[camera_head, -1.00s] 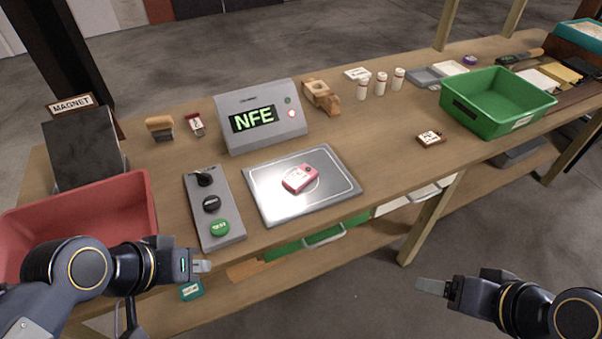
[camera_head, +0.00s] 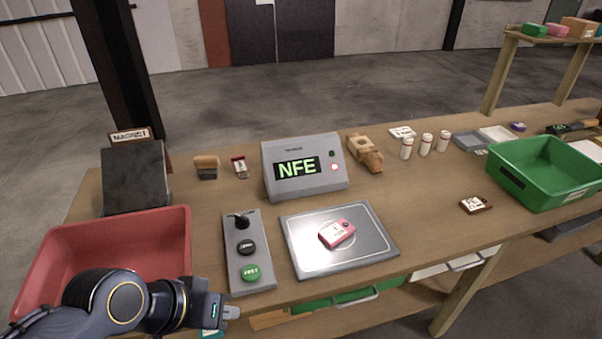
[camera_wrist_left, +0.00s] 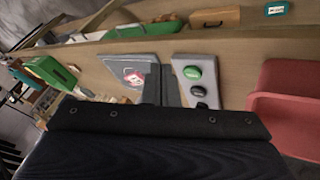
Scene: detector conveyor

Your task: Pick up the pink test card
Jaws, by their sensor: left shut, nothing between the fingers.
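The pink test card (camera_head: 337,233) lies on the silver detector plate (camera_head: 300,262) in the middle of the table. It also shows in the left wrist view (camera_wrist_left: 134,79), on the plate beside my fingers. My left gripper (camera_head: 231,312) is shut and empty at the front edge of the table, left of the plate and in front of the button panel. In the left wrist view its fingers (camera_wrist_left: 161,84) are together. My right gripper is out of view.
A grey display box (camera_head: 304,166) reading NFE stands behind the plate. The button panel (camera_head: 241,219) lies left of the plate. A red bin (camera_head: 118,236) stands at left, a green bin (camera_head: 548,172) at right. A small brown item (camera_head: 475,205) lies between plate and green bin.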

